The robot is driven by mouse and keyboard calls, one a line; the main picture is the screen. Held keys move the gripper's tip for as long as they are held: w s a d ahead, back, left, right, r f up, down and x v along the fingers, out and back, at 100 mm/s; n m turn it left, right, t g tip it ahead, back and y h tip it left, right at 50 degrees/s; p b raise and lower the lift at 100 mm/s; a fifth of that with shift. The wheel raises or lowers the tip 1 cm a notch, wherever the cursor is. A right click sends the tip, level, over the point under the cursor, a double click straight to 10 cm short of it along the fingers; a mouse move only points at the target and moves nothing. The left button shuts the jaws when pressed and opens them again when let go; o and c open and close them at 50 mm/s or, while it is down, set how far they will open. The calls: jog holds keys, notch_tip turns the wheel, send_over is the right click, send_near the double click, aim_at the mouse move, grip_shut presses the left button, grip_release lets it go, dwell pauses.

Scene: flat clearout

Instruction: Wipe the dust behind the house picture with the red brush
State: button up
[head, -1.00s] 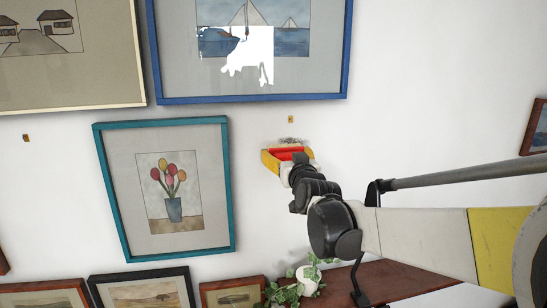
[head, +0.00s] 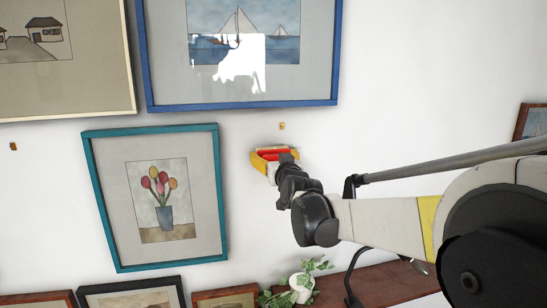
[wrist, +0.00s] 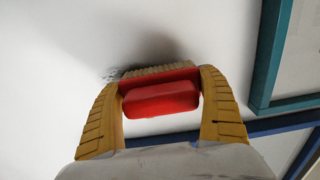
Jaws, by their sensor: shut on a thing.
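My gripper (head: 274,156), with yellow fingers, is shut on the red brush (wrist: 160,98). The wrist view shows the brush's red handle between the fingers and its pale bristles at or very near the white wall. Dark grey dust (wrist: 112,73) shows on the wall beside the left end of the bristles. I cannot tell how much dust the brush hides. The house picture (head: 95,75), in a pale gold frame, hangs at the upper left in the head view, apart from the brush.
A blue-framed sailboat picture (head: 333,60) hangs above my gripper, and a teal-framed tulip picture (head: 216,200) to its left. A small brass hook (head: 281,126) is just above the brush. A potted plant (head: 302,283) stands on a brown shelf (head: 385,283) below.

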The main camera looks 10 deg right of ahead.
jog(key=shift+w, duration=1)
jog(key=shift+s, duration=0.15)
jog(key=shift+s+b, duration=0.3)
jog(key=shift+s, duration=2.7)
jog(key=s, duration=0.3)
jog(key=shift+w+b, duration=0.65)
jog(key=shift+w, duration=3)
jog(key=shift+w, duration=0.95)
